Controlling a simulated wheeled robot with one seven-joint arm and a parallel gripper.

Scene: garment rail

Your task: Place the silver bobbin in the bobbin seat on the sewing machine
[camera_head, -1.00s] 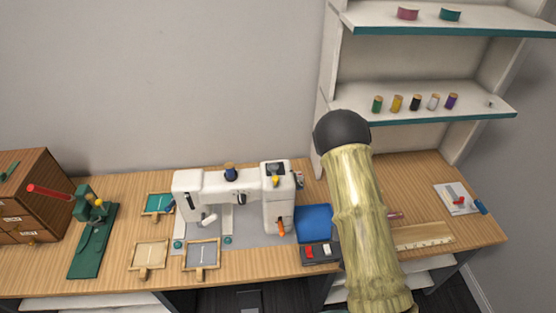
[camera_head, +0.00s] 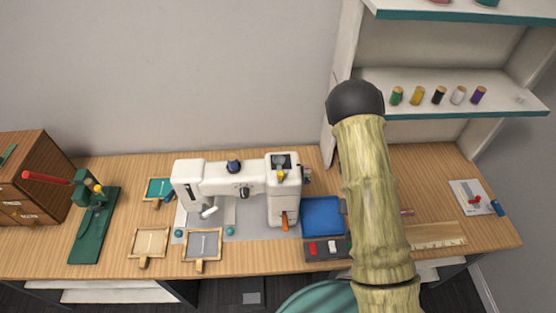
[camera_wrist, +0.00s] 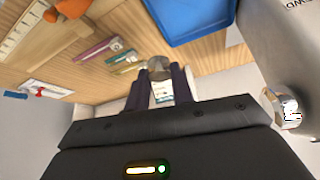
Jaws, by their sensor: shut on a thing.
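The white sewing machine (camera_head: 232,185) stands on the worktable in the head view, with a dark recess on top of its right end. Part of a pale housing, likely the machine, fills the right of the wrist view (camera_wrist: 285,40). My gripper (camera_wrist: 164,76) is shut on a round grey metallic piece, the silver bobbin (camera_wrist: 159,63), held at the fingertips above the table. In the head view my arm hides the gripper and bobbin. I cannot make out the bobbin seat for certain.
A blue tray (camera_head: 322,215) lies right of the machine, with a dark switch box (camera_head: 322,248) in front. A wooden ruler (camera_head: 436,236) lies further right. Shelves with several spools (camera_head: 438,95) stand behind. Framed pieces (camera_head: 150,243) and a green stand (camera_head: 95,225) are at the left.

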